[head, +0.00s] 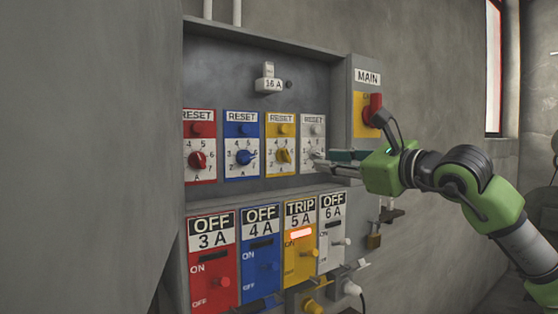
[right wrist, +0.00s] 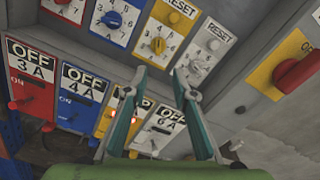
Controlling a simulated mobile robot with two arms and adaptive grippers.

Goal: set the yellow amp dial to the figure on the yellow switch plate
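The yellow amp dial (head: 284,156) sits on a white scale under a yellow RESET button; it also shows in the right wrist view (right wrist: 157,45). I cannot tell which figure it points at. The yellow switch plate (head: 301,262) below reads TRIP 5 A, with a glowing light; a finger partly covers it in the right wrist view (right wrist: 104,124). My right gripper (head: 324,164) is in front of the white dial's panel, right of the yellow dial. In the right wrist view its two fingers (right wrist: 162,75) stand apart with nothing between them. My left gripper is not in view.
Red (head: 197,160), blue (head: 245,158) and white dials (right wrist: 199,62) share the row. Red, blue and white switch plates, reading OFF, flank the yellow one. A red MAIN knob (head: 373,108) is to the right. A padlock (head: 374,238) hangs below my arm.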

